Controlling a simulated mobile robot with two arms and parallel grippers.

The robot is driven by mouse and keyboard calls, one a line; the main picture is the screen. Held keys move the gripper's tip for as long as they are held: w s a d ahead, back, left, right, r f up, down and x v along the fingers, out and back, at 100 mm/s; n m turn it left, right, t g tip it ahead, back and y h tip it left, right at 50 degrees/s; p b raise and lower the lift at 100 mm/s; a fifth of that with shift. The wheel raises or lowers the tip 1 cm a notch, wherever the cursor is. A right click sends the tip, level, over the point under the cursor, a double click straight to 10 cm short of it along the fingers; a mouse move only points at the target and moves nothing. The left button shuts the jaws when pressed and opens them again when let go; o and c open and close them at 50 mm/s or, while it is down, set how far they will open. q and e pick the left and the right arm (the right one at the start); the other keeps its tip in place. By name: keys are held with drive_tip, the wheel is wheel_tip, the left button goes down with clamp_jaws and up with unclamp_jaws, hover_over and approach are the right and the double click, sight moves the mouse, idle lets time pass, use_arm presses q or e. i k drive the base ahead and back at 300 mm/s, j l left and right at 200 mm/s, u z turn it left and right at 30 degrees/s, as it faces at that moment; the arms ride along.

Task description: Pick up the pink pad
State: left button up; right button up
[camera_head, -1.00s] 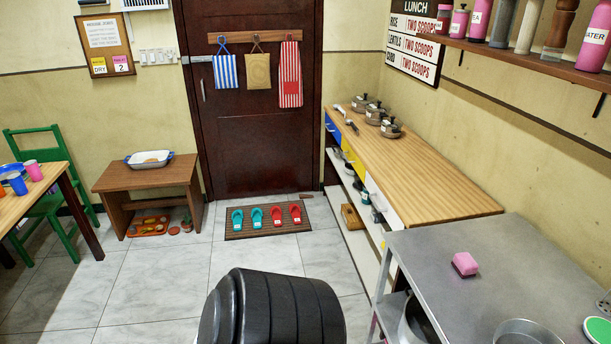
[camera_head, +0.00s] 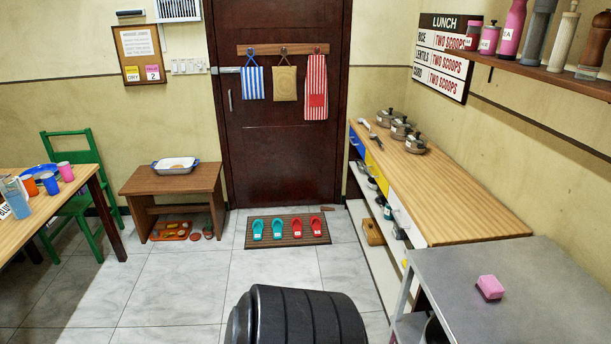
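The pink pad (camera_head: 490,287) is a small pink block. It lies on the grey metal table (camera_head: 451,283) at the lower right, with clear surface around it. Neither of my grippers shows in the head view. A black ribbed part of my own body stands at the bottom middle, left of the metal table and apart from the pad.
A wooden counter (camera_head: 450,207) with several lidded pots runs behind the metal table. A shelf (camera_head: 540,72) with bottles hangs above on the right wall. A mat (camera_head: 255,232) with slippers lies before the door (camera_head: 280,150). The tiled floor (camera_head: 180,285) at left centre is clear.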

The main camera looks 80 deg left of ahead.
sight(489, 286)
drive_tip(key=u, duration=1.35)
